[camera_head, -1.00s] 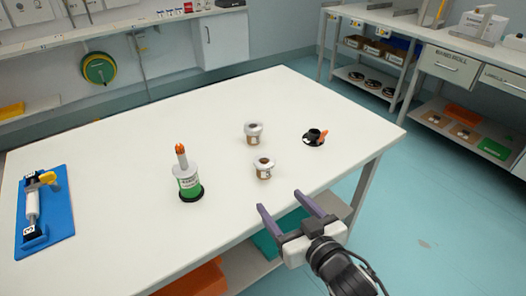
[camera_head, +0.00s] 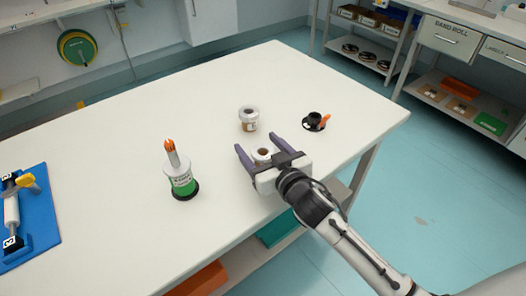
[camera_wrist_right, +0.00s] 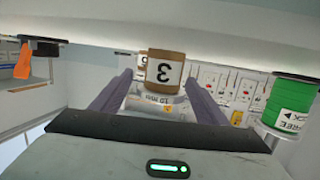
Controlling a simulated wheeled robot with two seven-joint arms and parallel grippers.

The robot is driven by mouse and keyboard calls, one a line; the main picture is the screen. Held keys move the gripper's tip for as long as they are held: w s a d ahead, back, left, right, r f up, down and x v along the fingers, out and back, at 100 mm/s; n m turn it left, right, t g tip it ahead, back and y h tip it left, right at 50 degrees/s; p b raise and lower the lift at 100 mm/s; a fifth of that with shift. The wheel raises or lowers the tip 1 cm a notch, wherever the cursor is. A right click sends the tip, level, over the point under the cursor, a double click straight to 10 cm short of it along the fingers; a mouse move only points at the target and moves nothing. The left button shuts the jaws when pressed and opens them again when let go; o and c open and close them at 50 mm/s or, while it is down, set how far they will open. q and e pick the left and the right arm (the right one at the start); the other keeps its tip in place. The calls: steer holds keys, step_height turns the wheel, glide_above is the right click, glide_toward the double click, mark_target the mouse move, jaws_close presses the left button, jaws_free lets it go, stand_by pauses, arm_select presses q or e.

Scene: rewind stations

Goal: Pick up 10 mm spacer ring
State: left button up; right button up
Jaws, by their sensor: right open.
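The 10 mm spacer ring (camera_head: 263,152) is a white ring seated on a brown holder, partly hidden by my right gripper (camera_head: 258,142). In the right wrist view, which is upside down, the white ring (camera_wrist_right: 158,104) shows with small lettering that seems to read 10 mm. The brown holder (camera_wrist_right: 165,72) bears a 3. My right gripper is open, with one purple finger on each side of the ring. No contact is visible. My left gripper is not in view.
A second white-topped brown holder (camera_head: 249,119) stands just behind. A green-and-white spool with an orange-tipped post (camera_head: 181,178) is to the left. A black piece with an orange lever (camera_head: 316,121) is to the right. A blue fixture board (camera_head: 32,226) lies far left. The white table (camera_head: 130,140) is otherwise clear.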

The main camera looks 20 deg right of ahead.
steer(key=shift+x, duration=0.8)
steer(key=c, duration=1.2)
steer(key=shift+o, duration=0.2)
step_height(320, 180, up, 10)
steer(key=p, duration=0.1)
steer(key=shift+p, duration=0.4)
